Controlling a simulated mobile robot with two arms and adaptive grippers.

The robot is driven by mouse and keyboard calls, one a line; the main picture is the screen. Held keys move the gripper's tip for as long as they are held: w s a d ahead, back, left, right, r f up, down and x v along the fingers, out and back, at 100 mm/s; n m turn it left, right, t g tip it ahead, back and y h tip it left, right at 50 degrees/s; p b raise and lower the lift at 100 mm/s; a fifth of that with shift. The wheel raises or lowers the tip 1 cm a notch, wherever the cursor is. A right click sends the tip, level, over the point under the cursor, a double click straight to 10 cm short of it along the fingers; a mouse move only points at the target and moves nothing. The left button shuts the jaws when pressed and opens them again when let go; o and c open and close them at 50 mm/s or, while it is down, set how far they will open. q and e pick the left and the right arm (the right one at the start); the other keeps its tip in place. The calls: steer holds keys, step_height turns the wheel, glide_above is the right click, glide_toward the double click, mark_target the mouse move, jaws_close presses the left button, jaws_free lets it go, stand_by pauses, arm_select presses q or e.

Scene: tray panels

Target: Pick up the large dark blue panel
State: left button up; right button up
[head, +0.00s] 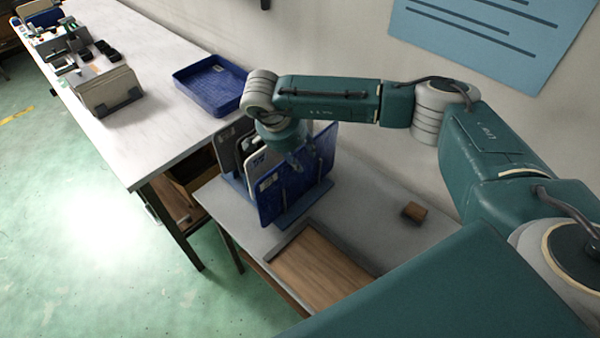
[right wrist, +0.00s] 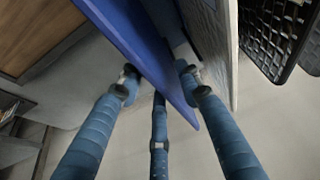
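The large dark blue panel (head: 290,188) stands on edge, slightly tilted, at the front of a rack on the grey table. A pale label shows on its left part. My right gripper (head: 296,160) is at the panel's upper edge, partly hidden by its own wrist. In the right wrist view, the blue panel (right wrist: 152,52) runs between the spread fingers of my right gripper (right wrist: 160,76). The fingers look open around it; firm contact does not show. My left gripper is not in view.
Grey and white panels (head: 228,143) stand close behind the blue one. A blue tray (head: 212,84) is on the white table (head: 150,130). The wall is close behind.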

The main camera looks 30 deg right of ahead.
mark_target(300, 175)
steer(key=p+x, duration=0.2)
steer(key=x, duration=0.3)
steer(key=shift+w+d, duration=0.2)
jaws_close()
